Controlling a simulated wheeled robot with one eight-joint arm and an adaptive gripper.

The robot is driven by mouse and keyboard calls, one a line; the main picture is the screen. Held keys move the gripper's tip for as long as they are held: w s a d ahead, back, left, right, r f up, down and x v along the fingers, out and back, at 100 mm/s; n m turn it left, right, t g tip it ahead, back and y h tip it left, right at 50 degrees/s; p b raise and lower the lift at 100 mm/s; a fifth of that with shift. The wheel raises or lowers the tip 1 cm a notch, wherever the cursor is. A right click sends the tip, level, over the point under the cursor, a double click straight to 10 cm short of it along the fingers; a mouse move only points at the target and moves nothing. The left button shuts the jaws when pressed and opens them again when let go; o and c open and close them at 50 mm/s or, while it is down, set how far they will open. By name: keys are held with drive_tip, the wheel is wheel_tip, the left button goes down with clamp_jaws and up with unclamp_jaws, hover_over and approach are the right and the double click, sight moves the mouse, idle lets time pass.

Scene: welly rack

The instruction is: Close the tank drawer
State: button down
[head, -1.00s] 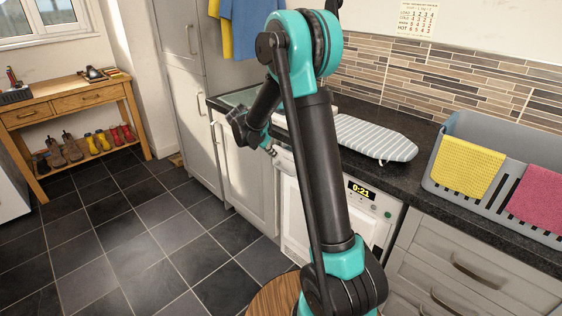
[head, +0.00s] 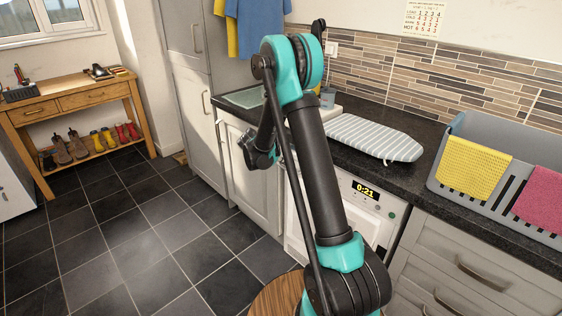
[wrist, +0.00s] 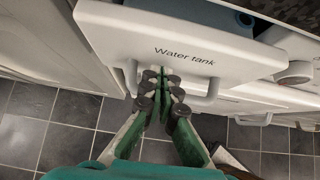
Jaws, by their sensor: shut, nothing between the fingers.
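The tank drawer (wrist: 130,32) shows in the wrist view as a white front lettered "Water tank", with a handle bar (wrist: 211,92) along its lower side. Its top is exposed, with a dark gap and a blue part (wrist: 232,17) behind the front, so it stands pulled out. My gripper (wrist: 160,84), with green fingers and dark pads, is shut and empty. Its fingertips are at the middle of the front's lower side, by the handle; I cannot tell whether they touch. In the head view my arm hides the drawer and fingertips.
The white machine (head: 366,215) with a 0:21 display sits under the dark worktop (head: 400,176). A striped ironing board (head: 372,137) and a grey basket (head: 455,203) with cloths lie on top. The tiled floor (head: 110,235) at left is clear.

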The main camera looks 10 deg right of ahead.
drive_tip(key=shift+d, duration=0.1)
drive_tip(key=w+d, duration=0.2)
drive_tip(key=d, duration=0.1)
drive_tip(key=shift+w+d, duration=0.2)
drive_tip(key=shift+d, duration=0.05)
drive_tip(key=shift+w+d, duration=0.25)
drive_tip(key=shift+d, duration=0.05)
